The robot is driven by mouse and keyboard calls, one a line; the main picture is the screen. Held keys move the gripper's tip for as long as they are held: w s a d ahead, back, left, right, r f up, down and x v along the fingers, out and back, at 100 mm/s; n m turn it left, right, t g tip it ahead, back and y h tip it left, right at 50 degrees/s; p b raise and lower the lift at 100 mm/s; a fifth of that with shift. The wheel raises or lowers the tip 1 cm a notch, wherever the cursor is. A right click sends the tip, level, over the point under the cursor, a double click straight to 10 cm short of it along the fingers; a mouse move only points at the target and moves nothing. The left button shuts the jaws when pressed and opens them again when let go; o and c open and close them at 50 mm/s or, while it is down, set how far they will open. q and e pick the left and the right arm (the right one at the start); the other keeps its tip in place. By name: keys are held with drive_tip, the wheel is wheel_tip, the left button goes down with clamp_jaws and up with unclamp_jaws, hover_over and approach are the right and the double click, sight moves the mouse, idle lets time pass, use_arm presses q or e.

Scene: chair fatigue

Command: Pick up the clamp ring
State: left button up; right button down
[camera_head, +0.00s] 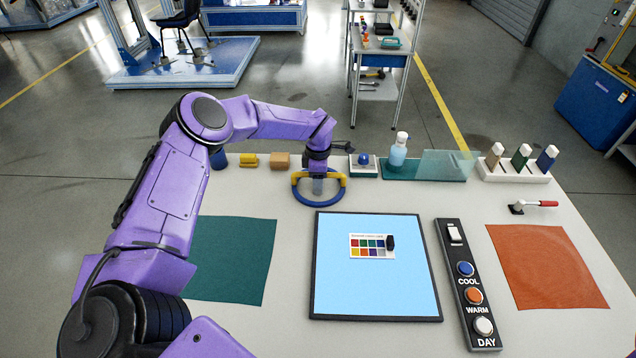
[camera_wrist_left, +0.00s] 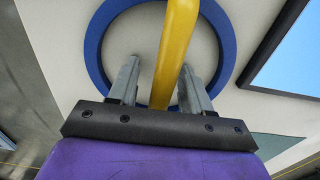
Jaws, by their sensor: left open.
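The clamp ring (camera_head: 319,203) is a blue ring with a yellow bar-like handle across it, lying on the white table behind the blue-screened panel. My left gripper (camera_head: 318,186) points down over it. In the left wrist view the blue ring (camera_wrist_left: 229,40) surrounds the view of my left gripper (camera_wrist_left: 158,85). Its two grey fingers are open, with the yellow handle (camera_wrist_left: 173,50) running between them. There is a gap on both sides of the handle. Contact cannot be made out. My right gripper is not in view.
The light-blue panel (camera_head: 375,290) lies just in front of the ring. A yellow block (camera_head: 249,160) and a brown box (camera_head: 281,160) stand to its left, and a blue-knobbed device (camera_head: 363,165) to its right. A green mat (camera_head: 235,262) lies at front left.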

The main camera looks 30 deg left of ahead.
use_arm(q)
clamp_jaws()
drive_tip(key=shift+r, duration=0.1)
